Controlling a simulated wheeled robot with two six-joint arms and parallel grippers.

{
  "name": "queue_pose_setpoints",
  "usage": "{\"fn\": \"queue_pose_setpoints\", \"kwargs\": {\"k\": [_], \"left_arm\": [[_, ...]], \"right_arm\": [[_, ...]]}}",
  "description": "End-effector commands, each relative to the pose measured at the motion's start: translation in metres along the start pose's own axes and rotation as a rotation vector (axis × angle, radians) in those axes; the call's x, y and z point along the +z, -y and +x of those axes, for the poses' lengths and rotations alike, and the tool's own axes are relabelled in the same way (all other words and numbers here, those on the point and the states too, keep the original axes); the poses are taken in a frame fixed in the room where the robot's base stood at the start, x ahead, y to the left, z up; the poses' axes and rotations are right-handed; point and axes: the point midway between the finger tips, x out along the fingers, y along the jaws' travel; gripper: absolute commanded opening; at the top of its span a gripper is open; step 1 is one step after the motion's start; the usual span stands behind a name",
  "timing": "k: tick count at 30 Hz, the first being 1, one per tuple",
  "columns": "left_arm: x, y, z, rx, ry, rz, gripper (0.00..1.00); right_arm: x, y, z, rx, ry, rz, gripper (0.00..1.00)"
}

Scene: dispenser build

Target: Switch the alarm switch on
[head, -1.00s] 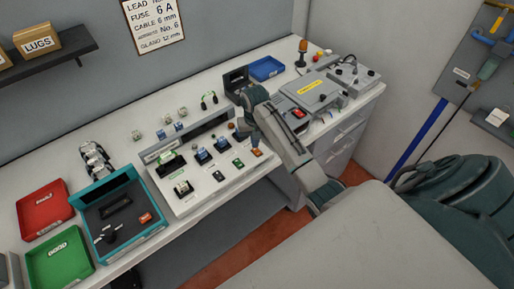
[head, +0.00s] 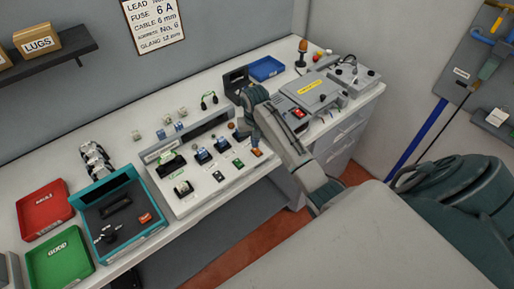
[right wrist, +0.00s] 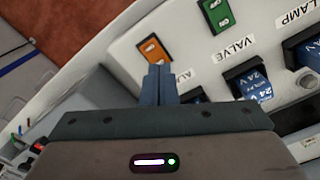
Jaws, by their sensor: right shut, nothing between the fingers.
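The alarm switch (head: 256,153) is a small orange rocker at the right end of the white panel's front row. It shows larger in the right wrist view (right wrist: 152,49), beside a label that is partly hidden and reads "ALA". My right gripper (head: 240,134) is over the right end of the panel, its fingers partly hidden by the arm in the head view. In the right wrist view its fingers (right wrist: 158,69) are together and empty, with the tips right by the orange switch. I cannot tell whether they touch it. My left gripper is not in view.
Green switches (right wrist: 216,13) and blue 24 V blocks (right wrist: 252,84) sit close by on the panel. A teal tray (head: 157,238) stands left of it, with red (head: 62,182) and green (head: 80,284) trays beyond. A grey box (head: 313,88) stands at the right.

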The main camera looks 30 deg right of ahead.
Motion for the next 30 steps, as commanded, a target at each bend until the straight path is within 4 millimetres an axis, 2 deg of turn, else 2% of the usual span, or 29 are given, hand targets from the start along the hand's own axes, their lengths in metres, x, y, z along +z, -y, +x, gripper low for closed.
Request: {"fn": "queue_pose_setpoints", "kwargs": {"k": [30], "left_arm": [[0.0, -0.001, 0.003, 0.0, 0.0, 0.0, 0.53]], "right_arm": [[0.0, 0.0, 0.013, 0.0, 0.0, 0.0, 0.0]]}}
